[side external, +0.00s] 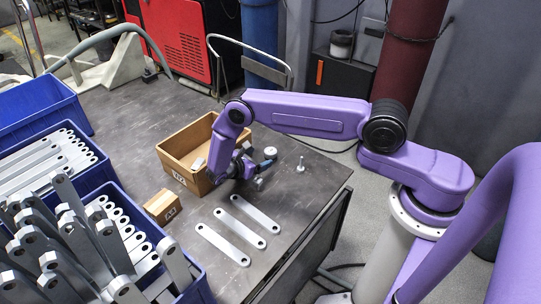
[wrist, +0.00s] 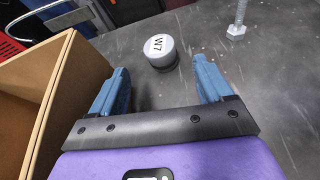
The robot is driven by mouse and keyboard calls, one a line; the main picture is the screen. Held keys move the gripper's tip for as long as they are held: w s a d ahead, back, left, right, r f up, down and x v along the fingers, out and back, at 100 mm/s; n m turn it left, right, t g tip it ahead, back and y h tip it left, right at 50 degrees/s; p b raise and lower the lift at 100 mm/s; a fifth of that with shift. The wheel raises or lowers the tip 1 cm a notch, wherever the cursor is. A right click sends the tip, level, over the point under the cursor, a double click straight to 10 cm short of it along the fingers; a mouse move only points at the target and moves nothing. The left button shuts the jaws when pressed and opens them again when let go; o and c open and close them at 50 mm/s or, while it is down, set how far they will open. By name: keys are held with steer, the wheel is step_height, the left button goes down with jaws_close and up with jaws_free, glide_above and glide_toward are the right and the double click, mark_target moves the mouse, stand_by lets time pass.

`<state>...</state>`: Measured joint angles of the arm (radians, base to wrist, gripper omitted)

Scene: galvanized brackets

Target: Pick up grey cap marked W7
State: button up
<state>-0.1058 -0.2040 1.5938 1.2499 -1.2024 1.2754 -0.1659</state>
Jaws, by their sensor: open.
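The grey cap marked W7 (wrist: 160,50) stands upright on the dark table in the wrist view, its pale round top showing the label. It is ahead of my gripper (wrist: 160,78), roughly centred between the two blue fingers. The fingers are spread wide, with nothing held between them.
An open cardboard box (side external: 184,166) is close on the left; its wall (wrist: 48,100) shows in the wrist view. A bolt (side external: 300,164) stands to the right. Flat brackets (side external: 238,228) lie in front. A small carton (side external: 162,206) and blue bins (side external: 40,108) are farther left.

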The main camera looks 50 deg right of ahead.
mark_target(268, 153)
steer(key=shift+x, duration=4.1)
steer(key=shift+r, duration=0.15)
steer(key=c, duration=1.1)
